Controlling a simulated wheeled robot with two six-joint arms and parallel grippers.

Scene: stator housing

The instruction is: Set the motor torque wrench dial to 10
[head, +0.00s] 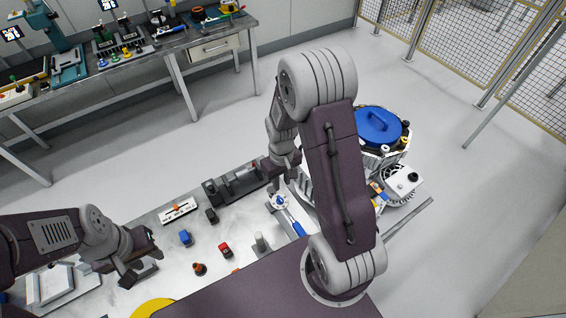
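A torque wrench with a blue handle (294,222) lies on the workbench in the middle of the head view. Its round, light-coloured end with a small blue centre (279,202) is at the upper left of the handle. The dial reading is too small to tell. My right gripper (283,178) points down just above that round end. My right arm hides part of it, and I cannot tell whether it touches the wrench. My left gripper (143,259) is over the left part of the bench, apart from the wrench, its fingers spread and nothing visible between them.
A dark fixture (233,184) stands behind the wrench. A blue block (186,238), a red block (225,250) and a grey cylinder (261,243) stand on the bench. A blue-topped machine (377,126) stands at right, partly behind my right arm. A tool bench (130,57) runs along the wall.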

